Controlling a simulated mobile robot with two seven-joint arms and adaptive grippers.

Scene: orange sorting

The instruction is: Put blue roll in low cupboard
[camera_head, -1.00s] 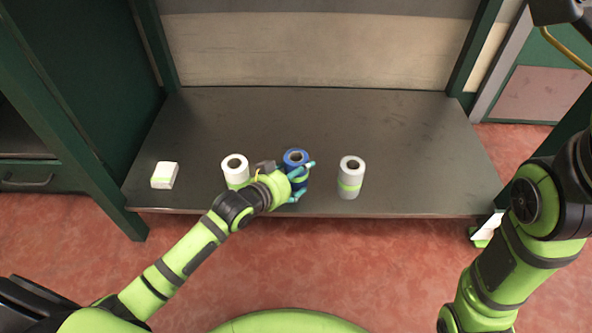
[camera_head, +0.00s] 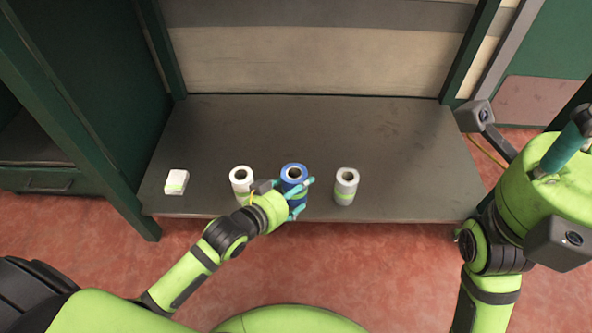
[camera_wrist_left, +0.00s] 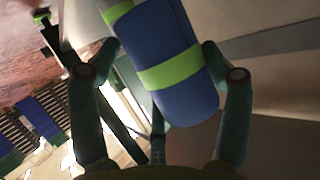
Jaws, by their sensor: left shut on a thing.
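The blue roll (camera_head: 294,173) stands upright on the dark shelf between two white rolls in the head view. My left gripper (camera_head: 300,195) is shut on it from the front, with teal fingers on either side. In the left wrist view the blue roll (camera_wrist_left: 172,60) with its green band fills the space between the two fingers (camera_wrist_left: 160,85). My right arm is raised at the right of the head view; its fingertips are not clearly shown. A low cupboard cannot be made out for certain.
A white roll (camera_head: 241,180) stands close left of the blue one, and another white roll (camera_head: 346,185) stands to its right. A small white box (camera_head: 176,182) lies further left. The shelf (camera_head: 300,120) is clear behind them. A drawer (camera_head: 45,182) is at the left.

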